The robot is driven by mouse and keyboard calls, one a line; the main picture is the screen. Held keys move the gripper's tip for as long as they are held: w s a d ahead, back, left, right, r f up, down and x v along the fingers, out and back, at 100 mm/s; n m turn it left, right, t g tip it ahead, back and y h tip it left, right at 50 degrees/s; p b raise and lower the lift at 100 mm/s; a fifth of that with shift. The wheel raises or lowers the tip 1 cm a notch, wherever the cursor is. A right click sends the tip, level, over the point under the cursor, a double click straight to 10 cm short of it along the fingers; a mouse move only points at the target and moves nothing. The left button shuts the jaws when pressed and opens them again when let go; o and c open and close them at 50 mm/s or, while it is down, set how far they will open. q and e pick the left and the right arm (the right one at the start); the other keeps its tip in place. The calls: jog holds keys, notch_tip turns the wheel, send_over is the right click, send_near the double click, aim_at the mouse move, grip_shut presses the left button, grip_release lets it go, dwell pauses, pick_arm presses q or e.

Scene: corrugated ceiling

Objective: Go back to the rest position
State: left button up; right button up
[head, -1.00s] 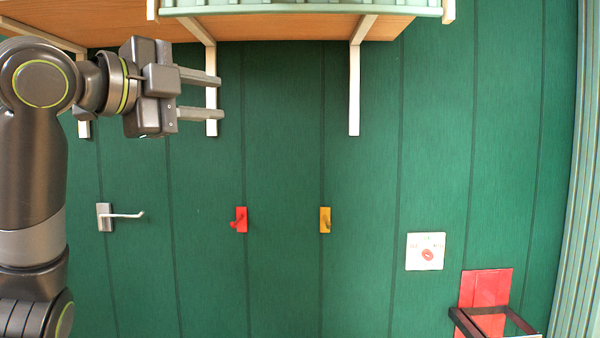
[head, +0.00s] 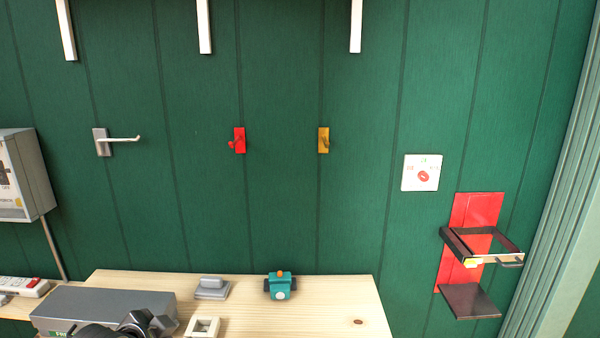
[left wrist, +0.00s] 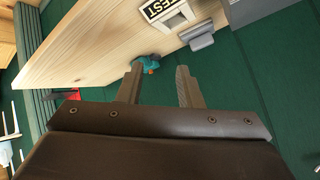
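My left gripper (left wrist: 160,69) is open in the left wrist view, with two separate fingers and nothing between them. The wooden table (left wrist: 95,50) is beyond the fingertips, and a small teal device (left wrist: 150,63) on it shows past the left finger. In the head view the left gripper is not seen; only dark rounded parts of my arm show at the bottom left, in front of a grey box (head: 105,302). My right gripper is in neither view.
The wooden table (head: 330,300) also holds a grey block (head: 212,288) and the teal device (head: 280,286). A red hook (head: 239,141), yellow hook (head: 323,141) and grey hook (head: 101,142) are on the green wall. A red-backed holder (head: 472,210) juts out at right.

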pick_arm(q)
jog(key=s+a+f+n+g+y, duration=0.1)
jog(key=s+a+f+n+g, duration=0.15)
jog(key=s+f, duration=0.55)
jog(key=s+a+f+n+g+y, duration=0.2)
jog(key=s+f+n, duration=0.2)
jog(key=s, duration=0.8)
jog(key=s+a+f+n+g+y, duration=0.1)
jog(key=s+a+f+n+g, duration=0.3)
jog(key=s, duration=0.7)
notch_tip(320, 180, down, 26)
jog(key=m+t, duration=0.1)
jog(key=m, duration=0.1)
jog(key=s+d+f, duration=0.1)
jog(key=s+f, duration=1.3)
jog(key=f, duration=0.1)
jog(key=shift+d+f+g+h, duration=0.3)
jog(key=shift+d+f+g, duration=0.05)
jog(key=shift+d+g, duration=0.1)
